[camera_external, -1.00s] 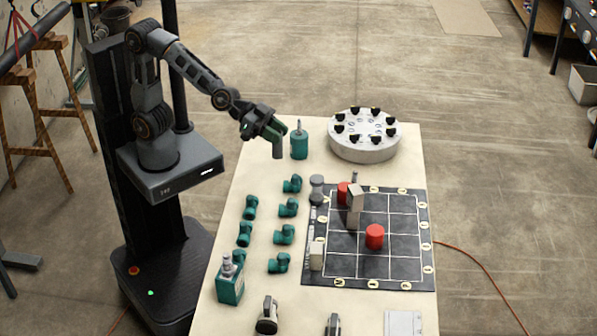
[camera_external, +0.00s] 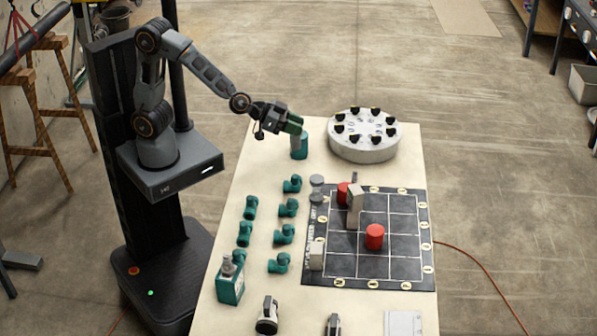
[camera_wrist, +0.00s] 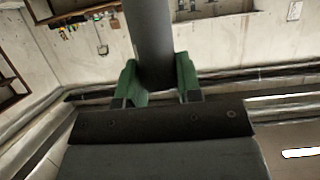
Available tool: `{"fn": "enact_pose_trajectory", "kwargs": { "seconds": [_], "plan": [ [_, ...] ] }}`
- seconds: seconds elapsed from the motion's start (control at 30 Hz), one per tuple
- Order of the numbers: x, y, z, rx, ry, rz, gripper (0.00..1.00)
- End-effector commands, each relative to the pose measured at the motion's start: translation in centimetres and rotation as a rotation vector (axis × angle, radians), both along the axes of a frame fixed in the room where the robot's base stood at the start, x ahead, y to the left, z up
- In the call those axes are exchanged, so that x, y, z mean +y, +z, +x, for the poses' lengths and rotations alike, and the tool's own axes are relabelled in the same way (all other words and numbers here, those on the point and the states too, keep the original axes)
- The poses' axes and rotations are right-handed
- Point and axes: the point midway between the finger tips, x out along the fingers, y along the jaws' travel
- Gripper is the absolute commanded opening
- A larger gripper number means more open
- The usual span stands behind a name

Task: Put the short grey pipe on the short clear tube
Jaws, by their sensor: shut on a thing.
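A round white carousel (camera_external: 363,153) with black knobs is to the right. Several green elbows (camera_external: 288,207) stand left of a dark gridded mat (camera_external: 372,270), which bears red cylinders (camera_external: 374,237) and pale blocks (camera_external: 355,205).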

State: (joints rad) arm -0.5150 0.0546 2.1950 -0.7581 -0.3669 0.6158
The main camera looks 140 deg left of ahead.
Motion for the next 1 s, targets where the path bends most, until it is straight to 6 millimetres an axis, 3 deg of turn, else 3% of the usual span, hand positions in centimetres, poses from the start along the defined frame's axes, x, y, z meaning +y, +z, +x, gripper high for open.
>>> {"fn": "enact_pose_trajectory", "kwargs": {
  "seconds": [0.1, 0.4, 0.67, 1.0],
  "plan": [
    [1.5, -2.0, 2.4, 0.004, 0.000, -0.001, 0.10],
    [3.1, -5.6, 5.1, 0.001, 0.000, 0.001, 0.10],
    [3.5, -6.5, 5.8, 0.000, 0.000, 0.000, 0.10],
    [3.6, -9.9, 6.0, 0.001, 0.000, 0.001, 0.10]
  ]
}}
